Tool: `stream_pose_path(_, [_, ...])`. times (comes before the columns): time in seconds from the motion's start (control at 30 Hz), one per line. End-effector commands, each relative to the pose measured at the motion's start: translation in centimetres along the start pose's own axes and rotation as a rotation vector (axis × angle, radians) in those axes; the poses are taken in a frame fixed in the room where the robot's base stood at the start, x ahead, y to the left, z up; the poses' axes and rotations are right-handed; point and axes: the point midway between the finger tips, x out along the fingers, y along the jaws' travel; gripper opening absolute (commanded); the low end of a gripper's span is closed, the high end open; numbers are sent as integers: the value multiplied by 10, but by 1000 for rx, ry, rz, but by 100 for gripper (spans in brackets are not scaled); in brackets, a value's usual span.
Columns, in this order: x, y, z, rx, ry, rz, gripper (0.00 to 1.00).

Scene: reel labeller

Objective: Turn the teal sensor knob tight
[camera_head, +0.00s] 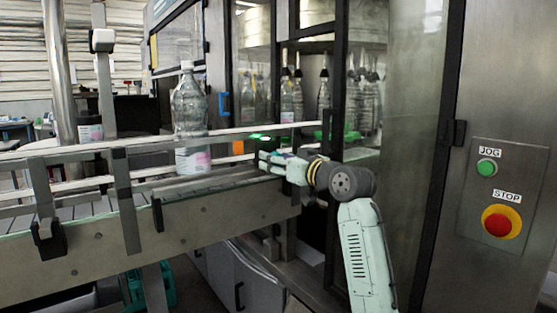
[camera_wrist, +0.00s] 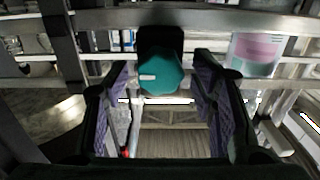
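The teal sensor knob (camera_wrist: 161,76) shows in the wrist view, faceted, with a small white mark on its left side. It sits at the lower end of a black sensor body (camera_wrist: 160,40). My gripper (camera_wrist: 161,88) is open, with one purple-padded finger to each side of the knob. Gaps show between the knob and both fingers, so it does not look gripped. In the head view my gripper (camera_head: 272,162) is at the conveyor's right end, beside the rail. I cannot make out the knob there.
Metal guide rails (camera_head: 90,151) run along the conveyor. A clear bottle (camera_head: 188,108) with a pink and white label stands between them; a label also shows in the wrist view (camera_wrist: 257,50). The JOG button (camera_head: 487,167) and red STOP button (camera_head: 498,222) are on the right panel.

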Motion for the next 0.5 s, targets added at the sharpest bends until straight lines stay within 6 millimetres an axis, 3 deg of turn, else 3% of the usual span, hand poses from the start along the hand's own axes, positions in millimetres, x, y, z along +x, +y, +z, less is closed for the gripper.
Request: stream_pose_path(0.5, [0,0,0,1,0,0,15])
